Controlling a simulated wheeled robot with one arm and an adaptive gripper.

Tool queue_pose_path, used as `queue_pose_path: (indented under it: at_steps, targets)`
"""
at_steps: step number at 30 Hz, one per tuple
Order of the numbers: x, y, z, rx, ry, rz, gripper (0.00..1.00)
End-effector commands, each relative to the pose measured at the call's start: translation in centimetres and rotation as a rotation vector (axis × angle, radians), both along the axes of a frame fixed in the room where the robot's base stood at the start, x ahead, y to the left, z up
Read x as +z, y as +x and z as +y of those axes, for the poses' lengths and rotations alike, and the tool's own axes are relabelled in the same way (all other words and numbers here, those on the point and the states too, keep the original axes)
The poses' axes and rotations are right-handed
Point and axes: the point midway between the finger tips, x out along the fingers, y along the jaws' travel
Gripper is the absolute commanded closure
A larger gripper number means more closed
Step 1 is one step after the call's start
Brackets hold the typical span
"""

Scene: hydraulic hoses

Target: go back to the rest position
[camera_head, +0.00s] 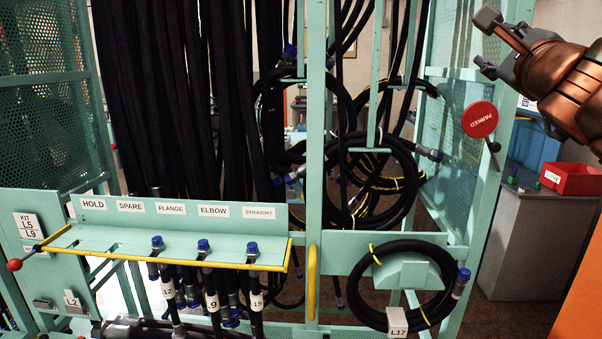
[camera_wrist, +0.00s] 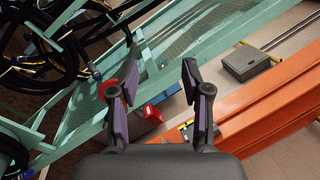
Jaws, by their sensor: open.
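My gripper (camera_head: 488,44) is at the upper right of the head view, in front of the mint-green frame's right side. Its fingers point left and are spread apart. In the wrist view my gripper (camera_wrist: 160,85) is open, with nothing between its two fingers. A coiled black hose tagged L17 (camera_head: 440,262) hangs on the frame's lower right bracket, away from the gripper. Several hoses with blue caps stand in the labelled rack (camera_head: 185,245) at the lower left.
A round red PARKED sign (camera_head: 479,119) is on the frame's right post, below my gripper. A red bin (camera_head: 570,178) sits on a grey cabinet (camera_head: 525,245) at the right. More coiled hoses (camera_head: 385,165) hang mid-frame. An orange beam (camera_wrist: 265,105) and grey case (camera_wrist: 246,62) show in the wrist view.

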Motion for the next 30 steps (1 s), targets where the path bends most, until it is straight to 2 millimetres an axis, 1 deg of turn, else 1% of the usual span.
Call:
queue_pose_path:
  at_steps: [1, 2, 3, 5, 6, 7, 8, 9, 11, 12, 14, 15, 17, 18, 20, 21, 22, 23, 24, 26, 27, 29, 30]
  targets:
    - [0.9, -0.6, 2.6, 0.033, -0.11, -0.038, 0.52]
    - [1.4, -0.9, 4.3, 0.057, -0.175, -0.059, 0.52]
    - [1.7, -1.4, 6.6, 0.091, -0.263, -0.083, 0.52]
    - [1.4, -2.0, 10.3, 0.146, -0.398, -0.107, 0.52]
    - [0.9, -2.4, 12.7, 0.187, -0.487, -0.118, 0.52]
    - [0.4, -2.6, 14.4, 0.215, -0.551, -0.122, 0.52]
    - [-0.4, -2.9, 16.0, 0.247, -0.614, -0.124, 0.52]
    - [-1.6, -3.2, 18.2, 0.288, -0.696, -0.122, 0.52]
    - [-4.0, -3.6, 21.1, 0.353, -0.815, -0.108, 0.52]
    - [-5.8, -3.9, 22.7, 0.393, -0.89, -0.094, 0.52]
    - [-8.7, -4.4, 24.8, 0.458, -0.994, -0.067, 0.52]
    - [-10.8, -4.7, 26.1, 0.505, -1.062, -0.045, 0.52]
    - [-14.2, -5.2, 27.5, 0.573, -1.156, -0.003, 0.52]
    - [-16.6, -5.6, 28.3, 0.618, -1.215, 0.029, 0.52]
    - [-20.1, -6.3, 29.0, 0.687, -1.299, 0.08, 0.52]
    - [-22.4, -6.8, 29.2, 0.731, -1.35, 0.117, 0.52]
    - [-24.2, -7.3, 29.4, 0.768, -1.386, 0.147, 0.52]
    - [-26.0, -7.7, 29.3, 0.801, -1.421, 0.178, 0.52]
    - [-28.5, -8.4, 29.2, 0.852, -1.465, 0.224, 0.52]
    - [-32.0, -9.6, 28.7, 0.925, -1.523, 0.295, 0.52]
    - [-34.2, -10.4, 28.2, 0.971, -1.56, 0.346, 0.52]
    - [-37.4, -11.8, 27.2, 1.046, -1.605, 0.425, 0.52]
    - [-39.5, -12.8, 26.4, 1.093, -1.633, 0.48, 0.52]
